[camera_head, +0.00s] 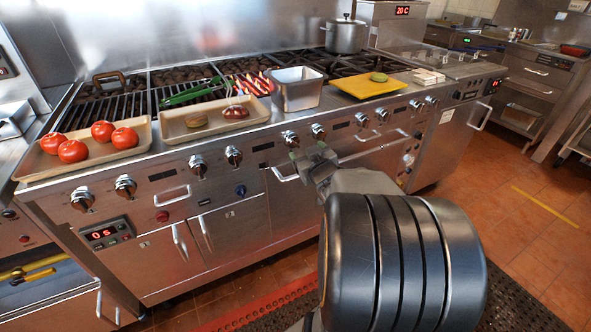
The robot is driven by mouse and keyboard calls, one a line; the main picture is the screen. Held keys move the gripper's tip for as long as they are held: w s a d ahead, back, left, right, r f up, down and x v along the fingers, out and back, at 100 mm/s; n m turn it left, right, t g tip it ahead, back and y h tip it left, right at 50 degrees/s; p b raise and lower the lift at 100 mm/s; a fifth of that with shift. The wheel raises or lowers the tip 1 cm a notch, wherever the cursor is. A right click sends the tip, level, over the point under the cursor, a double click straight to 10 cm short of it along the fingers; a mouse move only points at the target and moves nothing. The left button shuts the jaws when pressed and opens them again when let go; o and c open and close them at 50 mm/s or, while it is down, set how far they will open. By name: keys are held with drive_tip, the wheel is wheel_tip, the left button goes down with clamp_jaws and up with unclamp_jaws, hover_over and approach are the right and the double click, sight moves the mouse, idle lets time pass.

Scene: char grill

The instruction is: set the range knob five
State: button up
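A row of black and steel knobs runs along the stainless range front. The fifth knob from the left (290,139) is just left of and above my gripper (309,154). The sixth knob (319,131) is directly above the gripper. The fourth knob (233,156) is farther left. My gripper is in front of the panel, close to the fifth and sixth knobs in the picture. Contact with either knob cannot be told. The finger gap is too small to read, and my large dark arm link hides part of the range's lower front.
A tray of tomatoes (22,171), a tray with patties (169,136), a steel container (298,92) and a yellow board (345,84) sit along the range top. A handle (285,176) sticks out below the fifth knob. Tiled floor (520,225) is open at right.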

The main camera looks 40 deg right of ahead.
sight(295, 145)
wheel_tip(295, 145, down, 6)
drive_tip(key=d+r+t+y+b, duration=0.1)
drive_tip(key=d+t+b, duration=0.1)
drive_tip(key=b, duration=0.2)
drive_tip(key=shift+n, duration=0.4)
drive_tip(key=b+x, duration=0.2)
drive_tip(key=x, duration=1)
drive_tip(key=shift+w+a+f, duration=0.1)
drive_tip(key=shift+w+f, duration=0.1)
drive_tip(key=shift+w, duration=0.25)
drive_tip(key=c, duration=0.9)
